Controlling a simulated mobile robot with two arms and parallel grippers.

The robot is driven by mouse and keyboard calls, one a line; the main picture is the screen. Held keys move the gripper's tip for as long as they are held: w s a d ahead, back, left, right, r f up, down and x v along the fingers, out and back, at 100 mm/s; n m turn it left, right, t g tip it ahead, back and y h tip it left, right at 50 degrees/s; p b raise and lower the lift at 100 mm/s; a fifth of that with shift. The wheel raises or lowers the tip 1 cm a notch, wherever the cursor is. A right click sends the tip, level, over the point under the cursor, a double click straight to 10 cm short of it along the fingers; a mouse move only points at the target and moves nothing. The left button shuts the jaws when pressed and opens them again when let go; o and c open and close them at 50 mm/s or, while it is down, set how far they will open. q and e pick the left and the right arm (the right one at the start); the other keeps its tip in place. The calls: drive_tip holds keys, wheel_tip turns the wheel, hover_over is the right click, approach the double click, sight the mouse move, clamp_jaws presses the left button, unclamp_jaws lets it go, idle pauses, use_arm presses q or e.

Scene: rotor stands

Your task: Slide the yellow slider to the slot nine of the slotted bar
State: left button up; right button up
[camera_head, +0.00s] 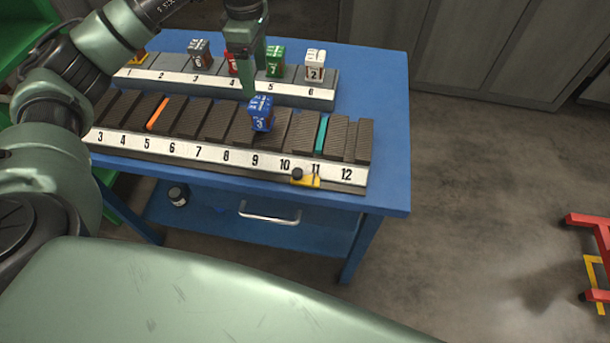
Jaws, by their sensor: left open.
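The slotted bar (210,154) lies along the front of the blue table, with a white number strip showing 3 to 12. The yellow slider (308,182), with a dark knob, sits at the bar's front edge below the numbers 10 and 11, nearer 11. My left gripper (252,78) is open and points down behind the bar, just above and behind a blue cube (261,114) marked 3. It is up and left of the yellow slider, not touching it. One finger partly hides the other. My right gripper is not in view.
The blue cube stands on the bar around slot 9. An orange plate (157,114) and a teal plate (321,134) stand between dark blocks. A rear numbered rack (290,92) holds grey, red, green and white cubes. The table's right side (385,120) is clear.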

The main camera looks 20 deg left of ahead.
use_arm(q)
drive_tip(key=shift+c, duration=0.9)
drive_tip(key=s+d+f+m, duration=0.1)
drive_tip(key=d, duration=0.1)
drive_tip(key=s+d+f+m, duration=0.1)
drive_tip(key=d+f+m, duration=0.1)
drive_tip(key=d, duration=0.1)
drive_tip(key=s+d+f+m+b, duration=0.1)
drive_tip(key=s+d, duration=0.1)
drive_tip(key=shift+s+d+f+m, duration=0.1)
drive_tip(key=shift+d+f+m, duration=0.1)
drive_tip(key=shift+f+m, duration=0.1)
drive_tip(key=c, duration=0.3)
drive_tip(key=m, duration=0.4)
hover_over(297, 172)
wheel_tip(297, 172, down, 2)
drive_tip(key=shift+d+f, duration=0.1)
drive_tip(key=shift+f, duration=0.15)
drive_tip(key=shift+c, duration=0.2)
drive_tip(key=shift+f, duration=0.3)
wheel_tip(297, 172, down, 7)
drive_tip(key=shift+p, duration=0.9)
clamp_jaws()
